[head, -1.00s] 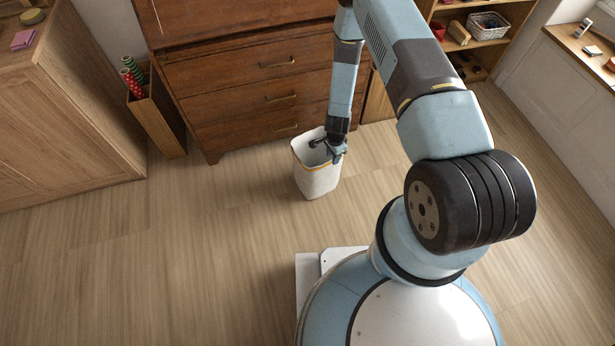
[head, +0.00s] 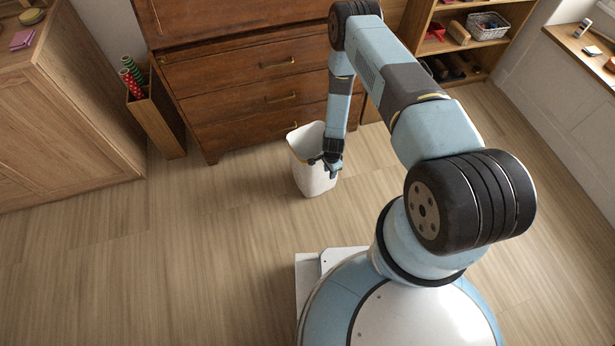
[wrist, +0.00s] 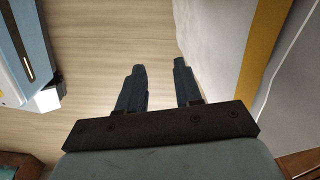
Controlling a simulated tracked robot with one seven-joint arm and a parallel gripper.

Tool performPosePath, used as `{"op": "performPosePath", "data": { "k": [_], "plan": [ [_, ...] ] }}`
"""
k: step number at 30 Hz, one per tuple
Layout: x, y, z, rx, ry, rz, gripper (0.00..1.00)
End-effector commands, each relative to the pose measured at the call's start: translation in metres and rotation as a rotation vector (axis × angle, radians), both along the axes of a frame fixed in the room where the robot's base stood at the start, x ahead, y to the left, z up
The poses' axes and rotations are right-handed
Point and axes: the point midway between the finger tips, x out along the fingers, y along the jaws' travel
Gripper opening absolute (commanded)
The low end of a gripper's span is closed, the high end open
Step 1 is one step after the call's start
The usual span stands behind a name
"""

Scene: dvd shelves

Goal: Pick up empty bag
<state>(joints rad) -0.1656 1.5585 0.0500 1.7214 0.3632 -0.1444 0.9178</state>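A white bin-shaped container (head: 312,183) stands on the floor in front of the wooden drawers, with a yellow band near its rim. Its pale inside (head: 306,140) shows no contents that I can make out. I cannot tell a separate bag from the container. My gripper (head: 329,169) is at the near right side of its rim, pointing down. In the wrist view my gripper (wrist: 158,65) has its two fingers apart, with bare floor between them. A white surface with a yellow strip (wrist: 262,50) lies close beside the right finger. Whether they touch is unclear.
A wooden chest of drawers (head: 235,85) stands behind the container. A narrow wooden box (head: 157,122) with wrapped rolls stands left of it. A wooden cabinet (head: 60,130) is at the left, and a shelf with a basket (head: 487,27) at the back right. The floor in front is clear.

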Motion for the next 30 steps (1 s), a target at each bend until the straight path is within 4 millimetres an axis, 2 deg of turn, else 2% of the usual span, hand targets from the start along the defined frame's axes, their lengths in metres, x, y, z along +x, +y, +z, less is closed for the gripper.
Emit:
{"op": "performPosePath", "data": {
  "k": [4, 11, 22, 30],
  "plan": [
    [0.0034, 0.0005, -0.0064, 0.0, -0.005, 0.0, 0.34],
    [0.0042, 0.001, -0.0066, 0.001, -0.006, 0.001, 0.34],
    [0.0045, 0.0013, -0.0064, 0.002, -0.006, 0.001, 0.0],
    [0.0046, 0.0015, -0.0065, 0.002, -0.006, 0.001, 0.0]
  ]
}}
